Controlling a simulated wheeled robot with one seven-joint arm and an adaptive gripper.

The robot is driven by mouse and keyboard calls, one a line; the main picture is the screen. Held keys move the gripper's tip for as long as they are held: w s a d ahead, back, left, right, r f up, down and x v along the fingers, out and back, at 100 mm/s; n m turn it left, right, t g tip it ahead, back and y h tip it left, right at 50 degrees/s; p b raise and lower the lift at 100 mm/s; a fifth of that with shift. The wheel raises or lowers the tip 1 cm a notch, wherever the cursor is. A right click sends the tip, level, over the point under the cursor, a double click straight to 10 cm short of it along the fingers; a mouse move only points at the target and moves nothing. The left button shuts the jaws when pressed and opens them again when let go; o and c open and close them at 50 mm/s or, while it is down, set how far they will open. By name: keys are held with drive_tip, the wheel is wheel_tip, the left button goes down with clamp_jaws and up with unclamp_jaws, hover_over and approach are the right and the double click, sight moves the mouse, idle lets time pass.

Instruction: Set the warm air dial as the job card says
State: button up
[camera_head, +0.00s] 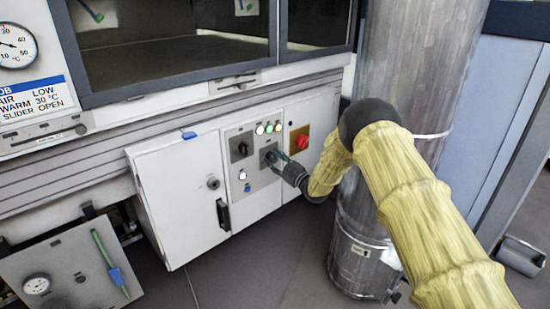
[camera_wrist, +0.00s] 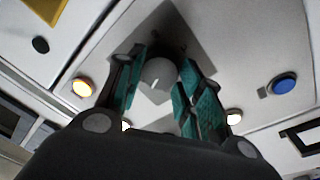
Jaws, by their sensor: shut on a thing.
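The job card (camera_head: 36,95) at the left of the head view reads AIR LOW, WARM 30 °C, SLIDER OPEN. On the white cabinet's control panel there are two dials, an upper left dial (camera_head: 242,149) and a lower right one. My gripper (camera_head: 279,161) is at the lower right dial. In the wrist view a round grey dial (camera_wrist: 159,74) with a short pale mark sits between the teal finger pads of my gripper (camera_wrist: 160,88). The gripper is shut on this dial. I cannot read its label or scale.
A red button on a yellow plate (camera_head: 301,141) is right of the dials, and small lamps (camera_head: 268,128) are above. A blue button (camera_head: 247,188) is below. A steel duct (camera_head: 412,70) stands close to my arm. A round thermometer (camera_head: 15,45) hangs above the card.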

drive_tip(key=shift+m+h+p, duration=0.4)
drive_tip(key=shift+m+p, duration=0.3)
drive_tip(key=shift+m, duration=1.5)
drive_tip(key=shift+f, duration=0.1)
drive_tip(key=o, duration=1)
drive_tip(key=shift+s, duration=0.1)
drive_tip(key=v, duration=1.2)
